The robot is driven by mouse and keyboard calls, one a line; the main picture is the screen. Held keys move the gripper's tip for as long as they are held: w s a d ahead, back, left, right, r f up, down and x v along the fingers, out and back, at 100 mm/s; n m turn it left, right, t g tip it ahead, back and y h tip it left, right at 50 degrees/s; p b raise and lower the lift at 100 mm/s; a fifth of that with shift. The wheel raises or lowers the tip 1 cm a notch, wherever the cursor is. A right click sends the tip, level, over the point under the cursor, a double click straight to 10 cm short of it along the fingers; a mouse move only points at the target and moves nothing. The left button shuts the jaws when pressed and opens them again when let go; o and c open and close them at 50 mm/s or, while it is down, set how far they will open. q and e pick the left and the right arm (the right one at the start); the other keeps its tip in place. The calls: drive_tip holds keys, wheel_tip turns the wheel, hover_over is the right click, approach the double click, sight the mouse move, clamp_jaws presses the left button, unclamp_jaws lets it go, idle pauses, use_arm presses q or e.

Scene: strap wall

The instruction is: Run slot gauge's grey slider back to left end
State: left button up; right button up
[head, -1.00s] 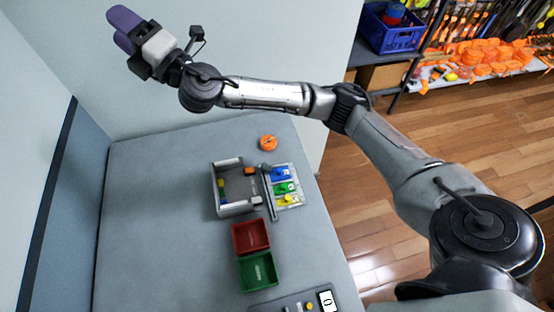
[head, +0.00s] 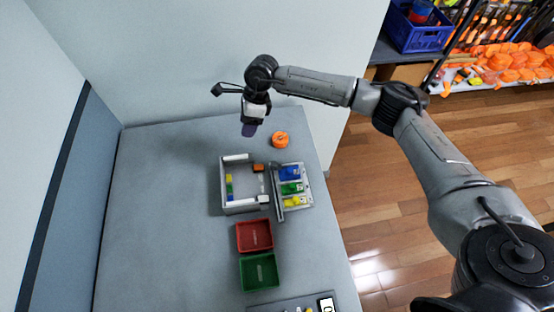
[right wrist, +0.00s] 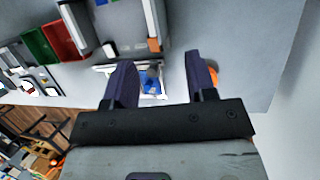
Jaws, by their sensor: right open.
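My right gripper (head: 249,130) hangs fingers down above the far part of the table in the head view. Its purple fingers are apart and empty, as the right wrist view (right wrist: 160,72) also shows. No part is clearly recognisable as the slot gauge or its grey slider. A grey panel (head: 283,304) with a white label and small yellow parts is cut off by the head view's bottom edge. My right gripper is far from it. My left gripper is not in view.
A light-walled frame (head: 238,157) holds coloured pieces. Beside it are a tray with blue (head: 290,173), green and yellow items and an orange round piece (head: 280,140). A red bin (head: 254,236) and green bin (head: 259,272) stand nearer. The table's left part is clear.

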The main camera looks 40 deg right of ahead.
sight(274, 163)
drive_tip(key=s+d+n+g+h, duration=0.2)
drive_tip(key=s+d+g+h, duration=0.1)
drive_tip(key=s+d+g, duration=0.15)
drive_tip(key=shift+t, duration=0.35)
drive_tip(key=x, duration=0.9)
drive_tip(key=a+x, duration=0.1)
drive_tip(key=x, duration=0.4)
drive_tip(key=shift+s+f, duration=0.15)
clamp_jaws()
